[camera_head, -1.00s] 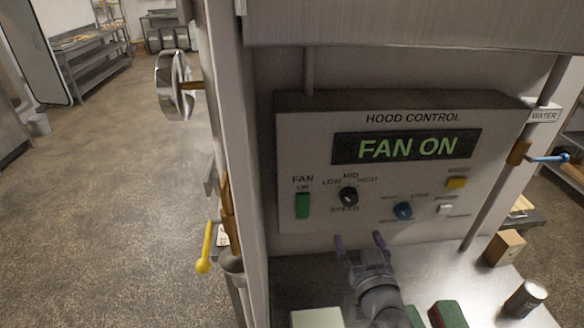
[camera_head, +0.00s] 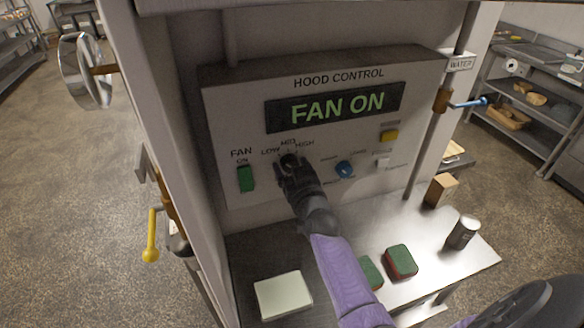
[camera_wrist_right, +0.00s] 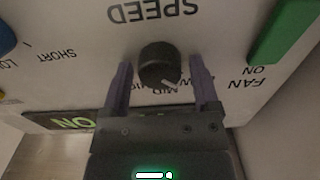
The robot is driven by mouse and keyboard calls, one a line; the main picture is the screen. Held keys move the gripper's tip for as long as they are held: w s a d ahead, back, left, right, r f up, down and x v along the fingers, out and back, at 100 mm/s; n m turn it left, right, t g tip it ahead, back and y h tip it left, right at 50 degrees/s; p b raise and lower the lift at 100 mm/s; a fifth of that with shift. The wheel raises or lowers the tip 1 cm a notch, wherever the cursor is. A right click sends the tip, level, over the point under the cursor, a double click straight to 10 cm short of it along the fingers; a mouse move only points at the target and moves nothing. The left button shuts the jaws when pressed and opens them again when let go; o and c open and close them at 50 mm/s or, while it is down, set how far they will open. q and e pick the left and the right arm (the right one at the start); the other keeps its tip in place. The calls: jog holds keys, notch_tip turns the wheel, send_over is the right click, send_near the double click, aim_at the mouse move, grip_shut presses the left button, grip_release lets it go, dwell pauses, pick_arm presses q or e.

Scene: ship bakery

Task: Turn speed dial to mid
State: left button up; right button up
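The speed dial (camera_head: 289,160) is a round black knob under the LOW, MID and HIGH labels on the hood control panel (camera_head: 228,120). In the right wrist view the dial (camera_wrist_right: 158,62) shows upside down, its white mark pointing to the lower right. The labels there are partly hidden by my gripper. My right gripper (camera_head: 289,170) is at the dial. In the wrist view the purple fingers of my right gripper (camera_wrist_right: 160,72) are open, one on each side of the dial, with small gaps. My left gripper is not in view.
A green fan switch (camera_head: 246,179) is left of the dial. A blue knob (camera_head: 344,169), a yellow button (camera_head: 390,135) and a white switch (camera_head: 383,161) are to its right. The display (camera_head: 330,107) reads FAN ON. Sponges (camera_head: 400,262) and a can (camera_head: 462,232) stand on the counter below.

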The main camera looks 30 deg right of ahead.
jog(key=c, duration=1)
jog(key=shift+o, duration=0.2)
jog(key=shift+m, duration=0.3)
jog(key=shift+m+p, duration=0.3)
jog(key=shift+m, duration=3.7)
jog(key=o, duration=1.3)
